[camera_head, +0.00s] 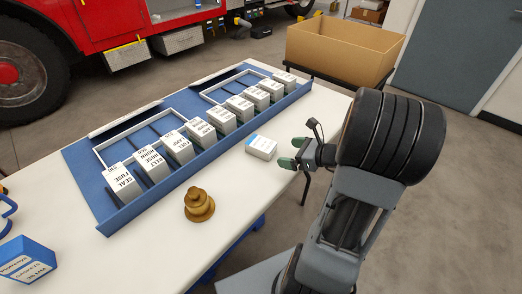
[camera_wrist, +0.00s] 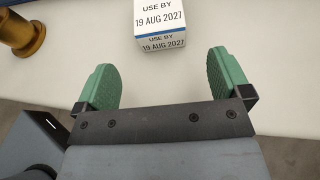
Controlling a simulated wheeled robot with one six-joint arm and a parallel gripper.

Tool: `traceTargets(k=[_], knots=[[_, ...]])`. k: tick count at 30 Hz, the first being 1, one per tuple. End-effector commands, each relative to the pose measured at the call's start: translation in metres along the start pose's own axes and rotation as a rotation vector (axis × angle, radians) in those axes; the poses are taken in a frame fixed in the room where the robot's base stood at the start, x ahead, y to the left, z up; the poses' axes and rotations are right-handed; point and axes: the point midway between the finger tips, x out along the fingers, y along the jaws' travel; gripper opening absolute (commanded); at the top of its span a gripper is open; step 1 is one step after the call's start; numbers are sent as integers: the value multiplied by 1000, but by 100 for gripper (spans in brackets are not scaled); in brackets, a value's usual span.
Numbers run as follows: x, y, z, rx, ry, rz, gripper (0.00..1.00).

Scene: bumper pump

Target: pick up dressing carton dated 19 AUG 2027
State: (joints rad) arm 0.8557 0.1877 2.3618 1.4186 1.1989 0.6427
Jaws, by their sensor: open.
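The dressing carton (camera_head: 261,147) is a small white box with a blue edge, lying alone on the white table near its right edge. In the wrist view the carton (camera_wrist: 160,22) reads "USE BY 19 AUG 2027" on its top and on its near side. My gripper (camera_head: 292,153) is at the table's right edge, just right of the carton. In the wrist view my gripper (camera_wrist: 160,78) has its two green fingers apart with nothing between them. The carton lies ahead of the fingertips, roughly centred between them, and apart from them. Its upper part is cut off by the frame.
A blue rack (camera_head: 108,222) with several white cartons stands behind on the table (camera_head: 150,262). A brass fitting (camera_head: 199,206) stands left of the carton. A blue box (camera_head: 27,262) is at the near left. An open cardboard bin (camera_head: 340,52) stands beyond the table.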

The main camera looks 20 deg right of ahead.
Motion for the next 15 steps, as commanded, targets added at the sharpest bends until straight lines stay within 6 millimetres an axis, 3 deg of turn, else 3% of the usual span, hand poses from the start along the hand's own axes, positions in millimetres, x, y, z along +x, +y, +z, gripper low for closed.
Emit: traceTargets(k=[4, 15], knots=[[23, 1, -1, -2, 1, 3, 96], [50, 0, 2, -5, 3, 4, 96]])
